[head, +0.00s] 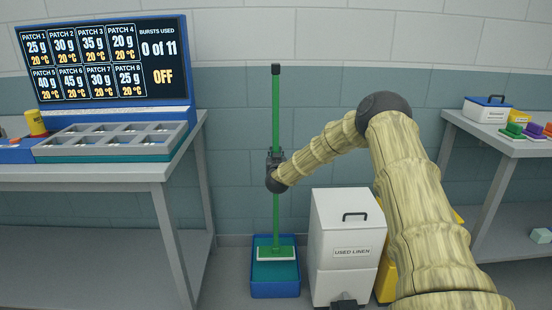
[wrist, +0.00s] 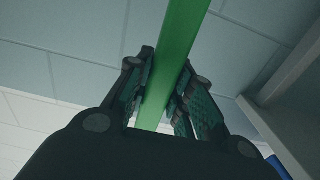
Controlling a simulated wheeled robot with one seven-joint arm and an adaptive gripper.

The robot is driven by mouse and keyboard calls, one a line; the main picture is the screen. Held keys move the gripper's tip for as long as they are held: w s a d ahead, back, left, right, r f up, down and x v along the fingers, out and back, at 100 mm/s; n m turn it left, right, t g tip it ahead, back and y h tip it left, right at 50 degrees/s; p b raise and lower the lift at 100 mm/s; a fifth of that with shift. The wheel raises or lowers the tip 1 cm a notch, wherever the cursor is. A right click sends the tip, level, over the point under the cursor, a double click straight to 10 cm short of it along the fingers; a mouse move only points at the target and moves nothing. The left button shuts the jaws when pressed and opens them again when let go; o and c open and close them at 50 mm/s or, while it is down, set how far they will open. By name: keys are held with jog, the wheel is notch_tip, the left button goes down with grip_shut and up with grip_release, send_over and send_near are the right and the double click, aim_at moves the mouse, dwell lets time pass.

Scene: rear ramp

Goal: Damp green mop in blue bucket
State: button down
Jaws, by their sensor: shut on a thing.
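A green mop (head: 276,115) stands upright, with a black cap at its top and a white-edged flat head (head: 275,253) at its foot. The mop head is at the blue bucket (head: 275,288) on the floor, within its outline; I cannot tell whether it touches the bottom. My gripper (head: 275,158) is shut on the green handle about midway up. The wrist view shows the green handle (wrist: 178,60) passing between both finger pads of my gripper (wrist: 170,100).
A white "USED LINEN" bin (head: 345,225) stands right of the bucket, with something yellow behind it. A grey table (head: 80,175) with a display panel (head: 105,62) stands at left. Another table (head: 485,130) at right carries a white box (head: 487,110) and coloured items.

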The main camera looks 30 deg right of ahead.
jog(key=x, duration=0.2)
jog(key=b+x, duration=0.1)
jog(key=x, duration=0.1)
jog(key=shift+w+a+r, duration=0.1)
jog(key=shift+w, duration=0.3)
dwell(0.4)
jog(key=shift+r, duration=0.1)
dwell(1.3)
